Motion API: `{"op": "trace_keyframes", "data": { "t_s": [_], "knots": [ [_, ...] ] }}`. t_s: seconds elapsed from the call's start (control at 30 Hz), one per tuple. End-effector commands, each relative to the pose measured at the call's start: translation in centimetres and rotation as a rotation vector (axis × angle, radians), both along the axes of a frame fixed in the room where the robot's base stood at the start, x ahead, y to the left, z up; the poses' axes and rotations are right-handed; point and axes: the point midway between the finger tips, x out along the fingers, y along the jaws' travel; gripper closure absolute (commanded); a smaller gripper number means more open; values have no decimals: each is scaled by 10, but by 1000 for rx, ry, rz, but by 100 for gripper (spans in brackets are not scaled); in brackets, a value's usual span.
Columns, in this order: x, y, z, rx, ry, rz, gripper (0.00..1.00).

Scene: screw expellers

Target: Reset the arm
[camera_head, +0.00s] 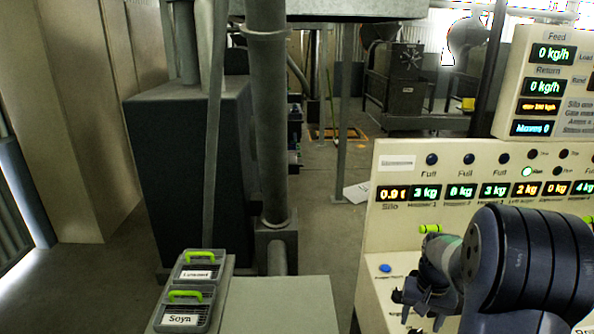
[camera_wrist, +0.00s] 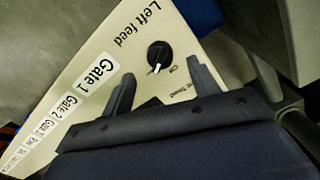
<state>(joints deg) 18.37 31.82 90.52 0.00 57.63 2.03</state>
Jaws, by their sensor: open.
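My arm stands at the lower right of the head view, with my gripper (camera_head: 420,312) in front of the cream control panel (camera_head: 372,240). In the wrist view the two fingers of my gripper (camera_wrist: 163,88) are spread apart with nothing held between them. Beyond the fingertips is a black knob (camera_wrist: 158,55) with a white pointer, on a cream panel face (camera_wrist: 110,45) lettered "Left feed", "Gate 1" and "Gate 2". The knob looks apart from the fingers. My arm hides part of the panel in the head view.
Two grey boxes with green handles, labelled "Linseed" (camera_head: 196,274) and "Soya" (camera_head: 182,319), stand on a grey surface (camera_head: 285,300) at the lower left. A vertical pipe (camera_head: 268,130) and a dark hopper (camera_head: 185,170) stand behind. A blue button (camera_head: 385,268) sits on the panel's lower part.

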Motion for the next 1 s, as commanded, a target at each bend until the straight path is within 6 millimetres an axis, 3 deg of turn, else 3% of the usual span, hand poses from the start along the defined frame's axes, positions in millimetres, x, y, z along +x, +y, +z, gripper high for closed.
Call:
{"op": "trace_keyframes", "data": {
  "t_s": [0.2,0.4,0.83,1.0],
  "knots": [
    [0,0,37,-1,-3,-1,43],
    [0,0,54,0,-1,-2,43],
    [0,1,57,0,0,-1,43],
    [-4,12,56,0,-4,21,43]
  ]
}}
